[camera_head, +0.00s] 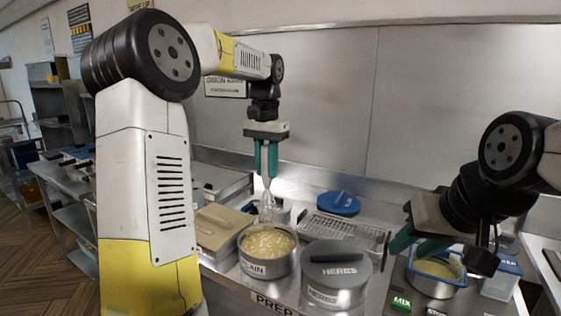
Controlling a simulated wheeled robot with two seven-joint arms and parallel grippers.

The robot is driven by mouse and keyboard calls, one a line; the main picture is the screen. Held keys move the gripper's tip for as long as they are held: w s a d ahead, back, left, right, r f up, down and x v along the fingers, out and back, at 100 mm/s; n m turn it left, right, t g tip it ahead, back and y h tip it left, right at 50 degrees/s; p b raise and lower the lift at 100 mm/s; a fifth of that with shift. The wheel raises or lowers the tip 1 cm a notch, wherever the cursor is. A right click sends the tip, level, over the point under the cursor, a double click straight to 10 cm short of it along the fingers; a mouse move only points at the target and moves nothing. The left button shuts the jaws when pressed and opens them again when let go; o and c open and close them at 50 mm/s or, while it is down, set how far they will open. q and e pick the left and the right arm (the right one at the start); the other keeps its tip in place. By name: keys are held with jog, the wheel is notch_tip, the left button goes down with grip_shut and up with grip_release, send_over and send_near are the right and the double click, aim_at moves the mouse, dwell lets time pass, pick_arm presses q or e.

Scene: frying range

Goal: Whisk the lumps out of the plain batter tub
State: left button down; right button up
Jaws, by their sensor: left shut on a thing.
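The round grey tub labelled PLAIN (266,267) stands on the counter, open, with pale batter (268,243) inside and lighter lumps across its surface. My left gripper (266,174) is shut on a wire whisk (266,208), which hangs upright with its wires down. The wires show at the tub's back rim, seemingly just above the batter. I see nothing between these fingers.
A lidded HERBS tub (336,272) stands directly right of the plain tub. A tan lidded box (217,230) is at its left. Behind are a wire rack (345,232) and a blue lid (338,203). A clear container (500,279) stands at the right. The steel wall closes the back.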

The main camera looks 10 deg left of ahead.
aim_at(268, 206)
pick_arm(q)
jog(key=shift+w+f, duration=0.1)
jog(key=shift+w, duration=0.05)
jog(key=shift+f, duration=5.9)
